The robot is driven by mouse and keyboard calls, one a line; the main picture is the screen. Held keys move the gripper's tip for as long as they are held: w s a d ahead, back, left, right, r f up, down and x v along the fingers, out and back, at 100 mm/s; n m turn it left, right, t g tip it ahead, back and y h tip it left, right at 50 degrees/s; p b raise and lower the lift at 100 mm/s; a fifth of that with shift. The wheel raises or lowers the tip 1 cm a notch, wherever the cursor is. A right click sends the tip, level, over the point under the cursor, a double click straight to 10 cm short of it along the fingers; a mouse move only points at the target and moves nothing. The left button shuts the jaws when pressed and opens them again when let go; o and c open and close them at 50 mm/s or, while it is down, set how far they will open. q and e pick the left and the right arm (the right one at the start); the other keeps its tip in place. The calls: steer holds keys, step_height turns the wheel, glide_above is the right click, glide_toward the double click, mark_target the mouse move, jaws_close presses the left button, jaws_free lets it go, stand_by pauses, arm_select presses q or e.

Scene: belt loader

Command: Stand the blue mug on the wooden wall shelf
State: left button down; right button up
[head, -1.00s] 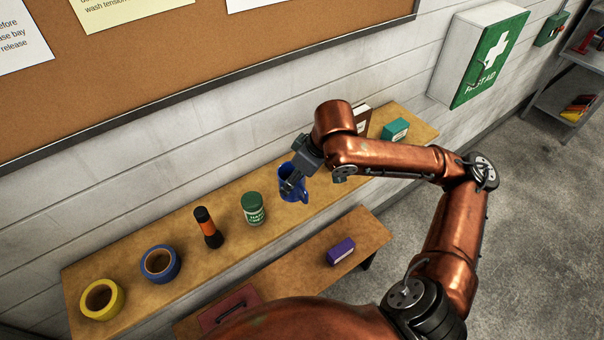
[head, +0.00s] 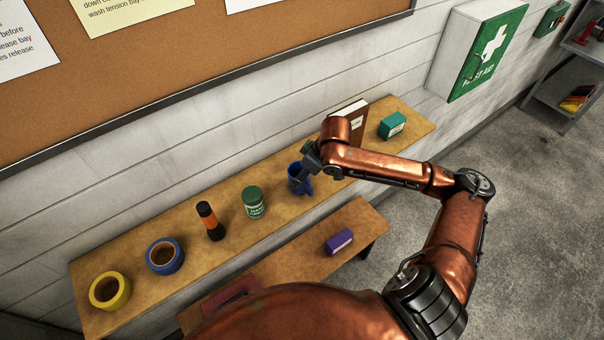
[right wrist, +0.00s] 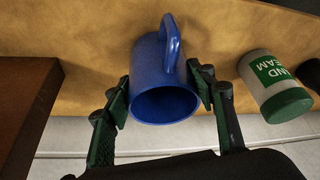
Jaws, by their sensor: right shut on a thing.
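The blue mug (head: 298,184) is at the wooden wall shelf (head: 236,182), between the green-lidded jar and the brown book. My right gripper (head: 307,172) is shut on the mug. In the right wrist view the mug (right wrist: 164,75) sits between the two fingers (right wrist: 165,98), its open mouth toward the camera and its handle on the far side. The shelf's wood (right wrist: 95,25) shows behind it. I cannot tell whether the mug's base touches the shelf. My left gripper is not in view.
On the shelf stand a hand cream jar (head: 254,203), a flashlight (head: 210,221), blue tape (head: 165,256), yellow tape (head: 110,290), a brown book (head: 352,116) and a teal box (head: 392,125). A lower bench (head: 290,262) holds a purple box (head: 339,241).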

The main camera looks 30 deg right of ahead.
steer(key=shift+a, duration=0.1)
steer(key=shift+f, duration=0.1)
steer(key=o, duration=1.4)
steer(key=b+v, duration=0.1)
steer(key=v, duration=1.1)
steer(key=shift+b, duration=0.4)
